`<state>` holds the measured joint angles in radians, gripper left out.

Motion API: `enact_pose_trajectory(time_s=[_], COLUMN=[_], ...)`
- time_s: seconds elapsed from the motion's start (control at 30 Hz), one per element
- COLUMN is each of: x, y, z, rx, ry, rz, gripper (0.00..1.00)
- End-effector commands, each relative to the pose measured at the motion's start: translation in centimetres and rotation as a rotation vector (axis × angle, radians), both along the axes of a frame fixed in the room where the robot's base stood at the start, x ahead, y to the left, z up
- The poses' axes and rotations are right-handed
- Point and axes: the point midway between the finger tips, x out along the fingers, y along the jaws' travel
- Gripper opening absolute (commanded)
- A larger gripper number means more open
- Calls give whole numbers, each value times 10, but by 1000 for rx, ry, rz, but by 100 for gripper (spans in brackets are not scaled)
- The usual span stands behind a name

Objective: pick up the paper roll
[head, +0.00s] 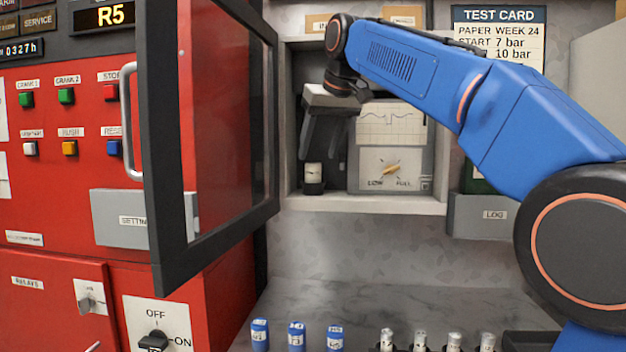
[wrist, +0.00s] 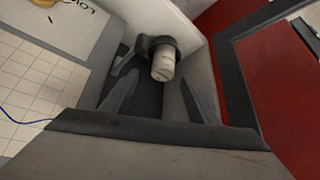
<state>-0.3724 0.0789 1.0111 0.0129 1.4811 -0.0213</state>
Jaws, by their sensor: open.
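The paper roll (wrist: 163,66) is a small pale cylinder in the wrist view. It sits in a dark holder with a curved part behind it. In the head view the roll (head: 313,170) stands at the left of the wall niche, with black below it. My gripper (head: 313,150) points down into the niche, just above the roll. In the wrist view my gripper (wrist: 160,84) is open and empty, its dark fingers spread on either side of the view to the roll. I cannot tell exactly how far the fingertips are from it.
The chart recorder (head: 392,150) with its dial is right beside my gripper in the niche. The niche's side wall is close on the left. An open framed door (head: 160,150) stands left of it. Blue cylinders (head: 297,336) and several metal-topped ones line the bench below.

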Motion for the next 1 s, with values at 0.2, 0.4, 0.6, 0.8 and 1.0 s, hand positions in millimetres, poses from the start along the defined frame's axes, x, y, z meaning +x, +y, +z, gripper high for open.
enact_pose_trajectory(time_s=[0.2, 0.4, 0.6, 0.8, 1.0], x=[5, 14, 23, 25, 25], y=[3, 11, 15, 15, 15], z=[-10, -34, -50, -52, -52], rx=[0, -1, 0, 0, 0], ry=[1, 2, 1, 0, 0], rz=[0, 1, 0, 0, 0], gripper=[54, 54, 54, 54, 23])
